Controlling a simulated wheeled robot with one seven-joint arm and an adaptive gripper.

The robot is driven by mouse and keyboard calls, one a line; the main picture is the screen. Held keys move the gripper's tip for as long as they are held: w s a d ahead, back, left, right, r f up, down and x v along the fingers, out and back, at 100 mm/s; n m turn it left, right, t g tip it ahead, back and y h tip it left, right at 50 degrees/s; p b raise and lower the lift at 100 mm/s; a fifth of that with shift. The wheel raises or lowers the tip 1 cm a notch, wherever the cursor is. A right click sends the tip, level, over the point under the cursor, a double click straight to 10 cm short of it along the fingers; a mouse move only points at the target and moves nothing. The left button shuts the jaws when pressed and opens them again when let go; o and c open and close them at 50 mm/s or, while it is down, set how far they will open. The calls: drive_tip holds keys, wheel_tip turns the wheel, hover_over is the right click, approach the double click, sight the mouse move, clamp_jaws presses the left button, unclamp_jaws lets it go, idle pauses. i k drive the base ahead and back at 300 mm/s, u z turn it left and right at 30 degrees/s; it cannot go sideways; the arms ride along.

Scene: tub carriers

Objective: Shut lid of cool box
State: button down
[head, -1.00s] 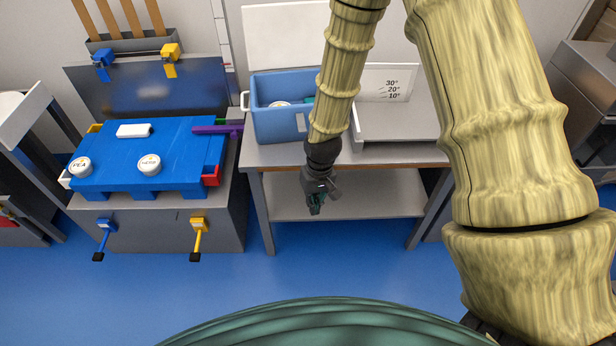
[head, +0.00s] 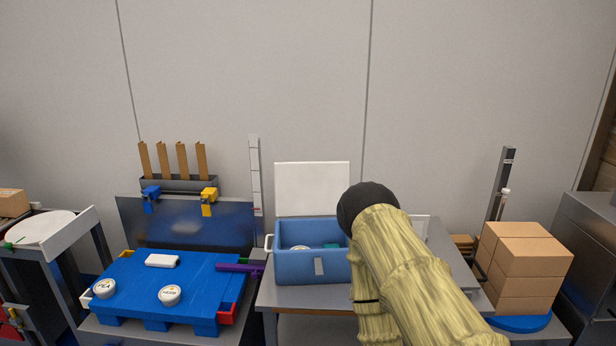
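The cool box (head: 308,267) is a blue tub on a grey table, a little right of the middle of the head view. Its white lid (head: 312,188) stands upright at the back edge, open. A whitish round item and a dark green item show inside the box. A small grey latch plate sits on its front wall. My arm rises in front of the box's right side and hides part of it. My gripper is not visible in the head view now.
Left of the box is a blue pallet-like board (head: 190,282) with two labelled white tubs and a white block. A purple bar (head: 240,267) points toward the box. Stacked cartons (head: 524,262) stand on a blue round base at the right.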

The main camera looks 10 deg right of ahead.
sight(303, 190)
drive_tip(key=k, duration=0.2)
drive_tip(key=z, duration=1.8)
drive_tip(key=i, duration=1.2)
drive_tip(key=u, duration=1.75)
